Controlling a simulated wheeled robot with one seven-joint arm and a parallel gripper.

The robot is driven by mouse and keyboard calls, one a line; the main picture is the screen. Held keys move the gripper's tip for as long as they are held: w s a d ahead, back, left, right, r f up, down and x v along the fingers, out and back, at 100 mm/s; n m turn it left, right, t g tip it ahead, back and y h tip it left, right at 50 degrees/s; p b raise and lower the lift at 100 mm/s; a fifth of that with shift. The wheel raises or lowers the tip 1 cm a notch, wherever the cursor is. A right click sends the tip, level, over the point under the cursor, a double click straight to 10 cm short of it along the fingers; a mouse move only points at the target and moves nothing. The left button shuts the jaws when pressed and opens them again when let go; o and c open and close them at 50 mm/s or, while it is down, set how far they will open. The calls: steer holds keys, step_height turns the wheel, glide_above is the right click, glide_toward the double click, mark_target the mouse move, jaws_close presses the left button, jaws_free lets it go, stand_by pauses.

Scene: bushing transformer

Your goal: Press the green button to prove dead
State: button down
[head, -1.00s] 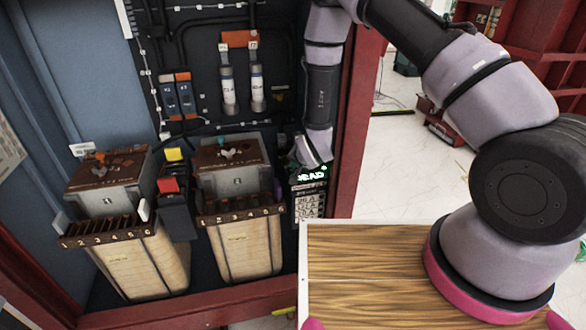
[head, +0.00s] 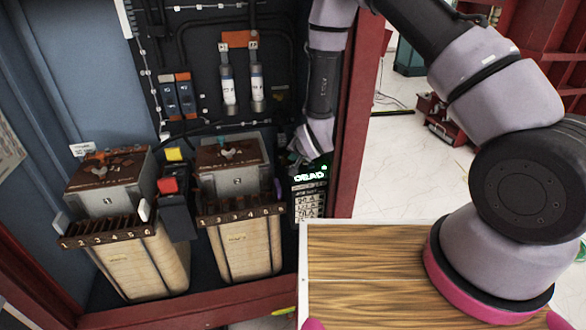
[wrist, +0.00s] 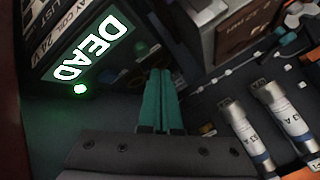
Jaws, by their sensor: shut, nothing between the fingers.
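The test unit (head: 308,203) stands inside the cabinet at its right side. Its lit screen (head: 310,174) reads DEAD in the head view, and the word shows large in the wrist view (wrist: 86,47) with a green lamp (wrist: 81,89) lit beside it. My gripper (wrist: 160,74) is shut and empty, its teal fingers together with tips close to the unit's dark face beside the screen. In the head view my wrist mostly hides the fingers.
Two transformers with numbered terminal strips (head: 105,232) stand left of the unit, with a red button (head: 168,186) and a yellow one (head: 174,154) between them. Fuses (head: 229,85) hang on the back panel. The red cabinet frame (head: 352,120) is close at right.

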step_height(320, 180, up, 4)
steer(key=shift+f, duration=0.15)
stand_by(0.7)
